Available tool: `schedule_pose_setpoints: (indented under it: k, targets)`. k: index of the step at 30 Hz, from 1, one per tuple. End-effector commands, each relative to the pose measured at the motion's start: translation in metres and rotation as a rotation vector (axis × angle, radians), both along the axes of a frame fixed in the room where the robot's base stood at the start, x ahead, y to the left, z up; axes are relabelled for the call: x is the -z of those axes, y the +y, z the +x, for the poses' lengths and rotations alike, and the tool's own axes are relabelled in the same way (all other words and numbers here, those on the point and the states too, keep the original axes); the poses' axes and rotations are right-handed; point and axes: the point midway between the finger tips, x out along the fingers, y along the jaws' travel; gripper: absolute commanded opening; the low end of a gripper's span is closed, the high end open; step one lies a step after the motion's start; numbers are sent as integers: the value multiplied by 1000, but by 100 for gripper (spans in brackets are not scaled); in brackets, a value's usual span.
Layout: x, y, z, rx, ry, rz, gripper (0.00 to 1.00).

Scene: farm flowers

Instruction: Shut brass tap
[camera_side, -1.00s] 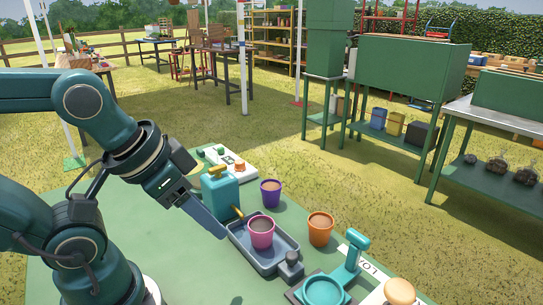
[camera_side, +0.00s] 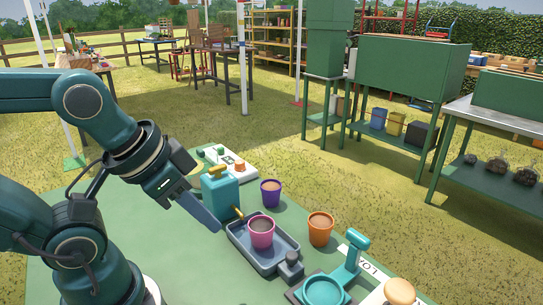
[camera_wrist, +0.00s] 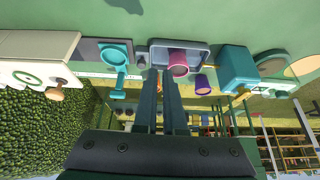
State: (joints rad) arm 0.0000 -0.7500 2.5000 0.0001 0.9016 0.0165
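The teal tank (camera_side: 220,192) stands at the back of the green table, with a brass tap handle (camera_side: 217,170) on top and a brass spout (camera_side: 238,212) on its front. In the wrist view the tank (camera_wrist: 236,68) is on the right. A pink pot (camera_side: 261,232) of dark soil stands in the grey tray (camera_side: 284,243) beside the spout. My gripper (camera_side: 215,226) is left of the tray, below the tank, its fingers pointing down and right. In the wrist view my gripper (camera_wrist: 160,74) has a narrow gap between its fingers and holds nothing. I see no contact with the tap.
A purple pot (camera_side: 270,193) and an orange pot (camera_side: 320,228) stand beyond the tray. A teal press-like stand (camera_side: 324,291) and a round wooden knob (camera_side: 399,291) are at the front right. A white panel with buttons (camera_side: 222,158) lies behind the tank.

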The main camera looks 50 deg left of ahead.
Motion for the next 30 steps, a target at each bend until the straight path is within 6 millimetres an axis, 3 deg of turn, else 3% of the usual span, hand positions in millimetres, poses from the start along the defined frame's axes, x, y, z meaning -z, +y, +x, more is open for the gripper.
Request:
schedule_pose_setpoints:
  k: [4, 11, 21, 30]
  targets:
    - [-1, 6, -6, 114, 36, 89, 0]
    - [-32, 38, 5, 482, 201, 417, 0]
    - [-63, 71, 47, 915, 538, 744, 0]
    - [-66, 74, 93, 1167, 811, 908, 0]
